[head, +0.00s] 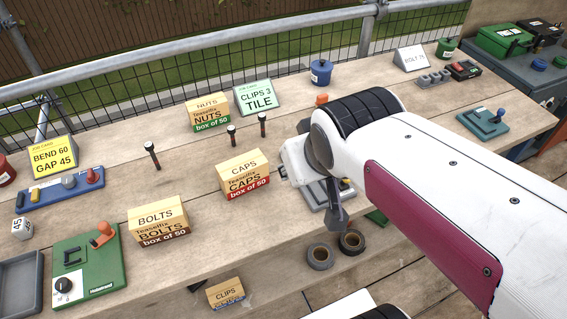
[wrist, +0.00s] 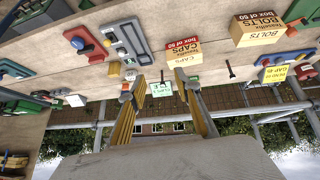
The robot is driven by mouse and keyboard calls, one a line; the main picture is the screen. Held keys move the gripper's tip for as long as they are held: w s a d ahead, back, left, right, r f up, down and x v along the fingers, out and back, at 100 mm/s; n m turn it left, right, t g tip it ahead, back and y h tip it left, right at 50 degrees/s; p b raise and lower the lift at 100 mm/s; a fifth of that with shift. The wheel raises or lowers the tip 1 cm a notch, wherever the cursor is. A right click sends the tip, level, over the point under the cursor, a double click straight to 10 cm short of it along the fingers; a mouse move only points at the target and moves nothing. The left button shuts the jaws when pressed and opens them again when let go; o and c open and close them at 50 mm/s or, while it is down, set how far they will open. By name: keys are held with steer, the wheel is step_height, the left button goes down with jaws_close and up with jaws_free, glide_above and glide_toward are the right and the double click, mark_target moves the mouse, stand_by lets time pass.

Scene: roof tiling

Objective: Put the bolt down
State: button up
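Three dark bolts with pale bands stand upright on the wooden bench: a left bolt (head: 152,155), a middle bolt (head: 231,136) and a right bolt (head: 262,125). My gripper (wrist: 160,82) shows two yellowish fingers spread apart in the wrist view, with no bolt seen held between them. In the head view my arm hides most of the gripper, and one dark finger shows over the bench, to the right of the caps box (head: 244,174). The bolts box (head: 158,220) is at the front left. The wrist view is upside down.
The nuts box (head: 208,111) and a green clips card (head: 258,97) stand at the back. Two dark rings (head: 320,256) sit at the front. A mesh rail (head: 200,72) runs behind.

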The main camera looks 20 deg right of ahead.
steer(key=s+a+g+y, duration=0.1)
steer(key=s+a, duration=0.2)
steer(key=s, duration=0.5)
steer(key=shift+a, duration=0.25)
steer(key=shift+c, duration=0.6)
stand_by(1.1)
